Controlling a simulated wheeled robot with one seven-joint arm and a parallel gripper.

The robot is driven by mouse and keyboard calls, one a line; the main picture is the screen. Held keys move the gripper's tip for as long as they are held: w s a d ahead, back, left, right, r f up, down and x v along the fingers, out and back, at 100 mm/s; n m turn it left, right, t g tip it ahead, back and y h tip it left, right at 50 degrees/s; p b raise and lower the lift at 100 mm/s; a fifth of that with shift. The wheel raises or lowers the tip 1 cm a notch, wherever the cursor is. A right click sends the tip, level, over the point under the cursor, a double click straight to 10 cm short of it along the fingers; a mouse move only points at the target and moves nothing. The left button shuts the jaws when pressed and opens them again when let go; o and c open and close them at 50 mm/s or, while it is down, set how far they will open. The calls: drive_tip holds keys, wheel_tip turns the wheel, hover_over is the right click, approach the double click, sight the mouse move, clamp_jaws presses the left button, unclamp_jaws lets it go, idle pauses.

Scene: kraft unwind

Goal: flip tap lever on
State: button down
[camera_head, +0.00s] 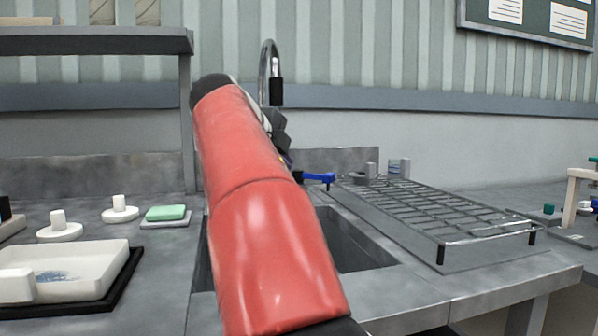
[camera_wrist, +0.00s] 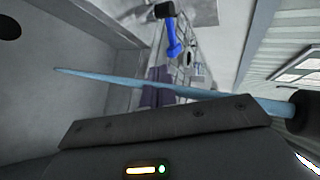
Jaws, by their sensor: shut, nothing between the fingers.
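The blue tap lever (camera_head: 318,178) shows just right of my red arm in the head view, above the sink's back edge. In the wrist view the lever (camera_wrist: 173,38) extends from a dark knob, just beyond my fingertips. My gripper (camera_wrist: 157,86) is shut and empty; I cannot tell whether it touches the lever. In the head view it is mostly hidden behind my arm. The chrome gooseneck tap (camera_head: 268,60) has a black spout end. A pale blue tapered stream (camera_wrist: 150,83) runs from the black spout (camera_wrist: 304,112) toward the sink in the wrist view.
The sink basin (camera_head: 350,245) is partly hidden by my arm. A wire drying rack (camera_head: 440,212) stands right of it, with small cups behind. At left are a green sponge (camera_head: 166,212), white-knobbed discs and a white tray (camera_head: 70,262). A shelf (camera_head: 90,40) overhangs the left.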

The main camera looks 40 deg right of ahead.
drive_tip(key=p, duration=0.2)
approach(318, 175)
wheel_tip(318, 175, down, 4)
drive_tip(key=d, duration=0.2)
drive_tip(key=shift+w+d+p, duration=0.7)
drive_tip(key=shift+w+d, duration=0.2)
drive_tip(key=shift+d, duration=0.1)
drive_tip(key=shift+w+d+f, duration=0.1)
drive_tip(key=shift+w+d, duration=0.1)
drive_tip(key=shift+d, duration=0.35)
drive_tip(key=shift+d+n+t+y, duration=0.3)
drive_tip(key=shift+d+n+t, duration=0.35)
drive_tip(key=shift+d, duration=0.25)
drive_tip(key=shift+d+r, duration=0.1)
drive_tip(key=shift+r, duration=0.15)
drive_tip(key=shift+s, duration=0.1)
